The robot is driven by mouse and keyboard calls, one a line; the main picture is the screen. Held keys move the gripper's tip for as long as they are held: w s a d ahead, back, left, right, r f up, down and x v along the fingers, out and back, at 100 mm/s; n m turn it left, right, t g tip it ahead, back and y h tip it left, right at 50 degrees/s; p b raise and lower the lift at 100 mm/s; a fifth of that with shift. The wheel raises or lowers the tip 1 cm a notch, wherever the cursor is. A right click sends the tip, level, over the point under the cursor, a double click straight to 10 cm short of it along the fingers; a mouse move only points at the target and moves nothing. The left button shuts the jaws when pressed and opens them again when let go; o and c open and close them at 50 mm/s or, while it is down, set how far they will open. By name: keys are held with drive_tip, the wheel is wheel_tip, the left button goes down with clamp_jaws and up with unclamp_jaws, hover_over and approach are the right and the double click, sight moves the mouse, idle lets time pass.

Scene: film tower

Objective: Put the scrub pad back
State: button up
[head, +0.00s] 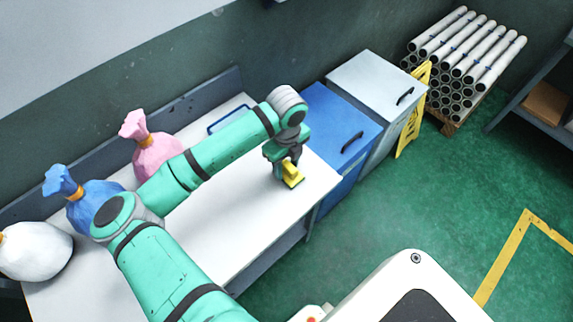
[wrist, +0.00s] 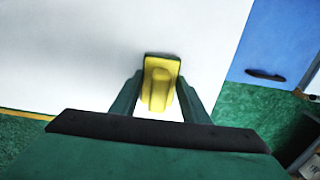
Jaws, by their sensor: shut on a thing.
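The scrub pad (head: 292,177) is yellow with a dark edge. It is between the fingers of my gripper (head: 284,165), over the right end of the white table (head: 235,222). In the wrist view the yellow pad (wrist: 160,84) shows between the two green fingers of my gripper (wrist: 158,95), which are shut on it. The white tabletop (wrist: 80,50) is behind it. I cannot tell whether the pad touches the tabletop.
A blue-edged tray or frame (head: 232,119) lies behind my arm. Pink (head: 155,148), blue (head: 92,205) and white (head: 35,250) bags stand at the left. Blue (head: 335,130) and grey (head: 375,85) cabinets stand beyond the table's right end.

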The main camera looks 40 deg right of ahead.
sight(287, 164)
drive_tip(key=shift+f, duration=0.15)
drive_tip(key=o, duration=1)
wheel_tip(287, 164, up, 12)
drive_tip(key=shift+r, duration=0.2)
